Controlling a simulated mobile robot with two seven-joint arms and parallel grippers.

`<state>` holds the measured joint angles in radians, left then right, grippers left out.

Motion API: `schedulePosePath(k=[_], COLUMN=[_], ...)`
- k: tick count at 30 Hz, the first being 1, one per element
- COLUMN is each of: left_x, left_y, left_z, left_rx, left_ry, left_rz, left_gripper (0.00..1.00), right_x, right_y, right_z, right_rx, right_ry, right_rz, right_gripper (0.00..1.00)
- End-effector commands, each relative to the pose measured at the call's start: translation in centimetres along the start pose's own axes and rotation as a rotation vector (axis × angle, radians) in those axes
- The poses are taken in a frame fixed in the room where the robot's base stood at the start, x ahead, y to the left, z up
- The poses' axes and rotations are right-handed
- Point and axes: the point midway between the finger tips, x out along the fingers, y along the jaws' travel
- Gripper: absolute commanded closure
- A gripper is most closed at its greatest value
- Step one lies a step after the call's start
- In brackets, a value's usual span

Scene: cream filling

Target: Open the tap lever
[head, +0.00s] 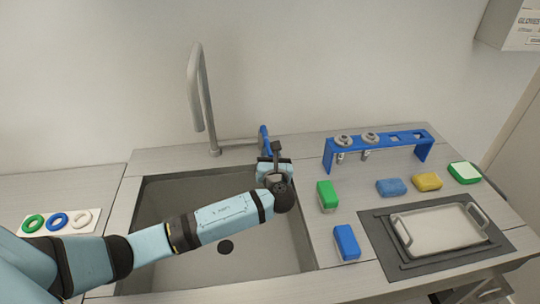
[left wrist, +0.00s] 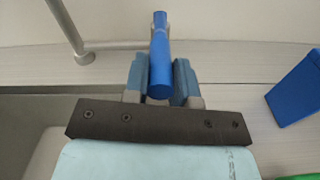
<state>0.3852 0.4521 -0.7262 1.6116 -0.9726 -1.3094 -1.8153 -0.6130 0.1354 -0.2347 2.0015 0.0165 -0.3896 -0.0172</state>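The tap (head: 200,95) is a tall grey spout curving over the back of the sink. Its lever is blue (head: 264,139), to the right of the spout at the sink's back edge. In the left wrist view the blue lever (left wrist: 160,55) stands between the two fingers of my left gripper (left wrist: 160,78), close to both. I cannot tell whether the fingers touch it. In the head view my left gripper (head: 274,160) is at the lever, partly hidden by my wrist. My right gripper is not in view.
The steel sink (head: 160,215) lies under my left arm. To its right are a green block (head: 327,196), a blue block (head: 346,242), a blue rack (head: 400,143), several sponges and a metal tray (head: 440,230). Coloured rings on a white plate (head: 95,217) lie at left.

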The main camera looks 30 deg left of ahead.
Motion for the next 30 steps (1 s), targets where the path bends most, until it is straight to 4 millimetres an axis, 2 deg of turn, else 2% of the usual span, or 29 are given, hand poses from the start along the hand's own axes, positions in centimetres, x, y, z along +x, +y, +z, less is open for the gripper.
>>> schedulePosePath(k=[10, 24, 30], left_x=[-0.1, 0.9, 1.5], left_y=[-0.9, -5.5, -6.8], left_z=[0.2, 1.1, 1.2], left_rx=[-0.001, 0.0, 0.0], left_ry=[0.013, 0.072, 0.091], left_rz=[0.052, 0.349, 0.448], left_gripper=[1.0, 1.0, 1.0], right_x=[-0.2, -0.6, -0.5], right_y=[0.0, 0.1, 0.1], right_z=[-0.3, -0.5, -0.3], right_rx=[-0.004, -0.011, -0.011], right_ry=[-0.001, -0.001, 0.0], right_rz=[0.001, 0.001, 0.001], right_gripper=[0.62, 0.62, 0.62])
